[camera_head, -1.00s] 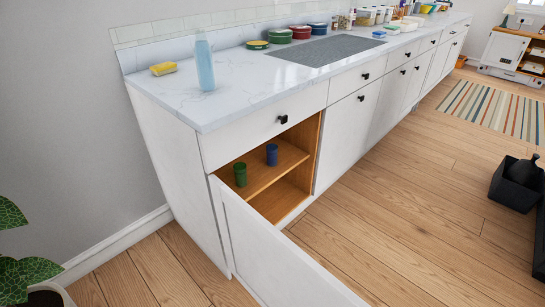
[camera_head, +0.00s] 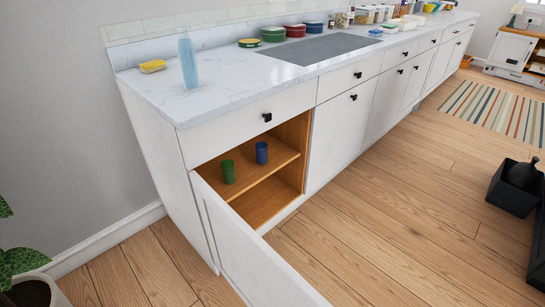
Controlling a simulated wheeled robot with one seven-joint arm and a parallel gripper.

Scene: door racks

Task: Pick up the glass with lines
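Two small cups stand upright on the wooden shelf (camera_head: 262,172) inside the open cabinet at the near end of the counter. The green glass (camera_head: 228,172) is nearer the open door. The blue glass (camera_head: 261,153) stands behind it to the right, a small gap apart. Both are too small in the picture to tell clearly which has lines. I cannot make out my gripper in this view, and nothing touches either glass.
The open white cabinet door (camera_head: 250,255) juts toward me and to the right. A blue bottle (camera_head: 188,62) and a yellow sponge (camera_head: 153,66) stand on the counter (camera_head: 225,85). A plant (camera_head: 22,262) is at lower left. The wooden floor (camera_head: 400,215) is mostly clear.

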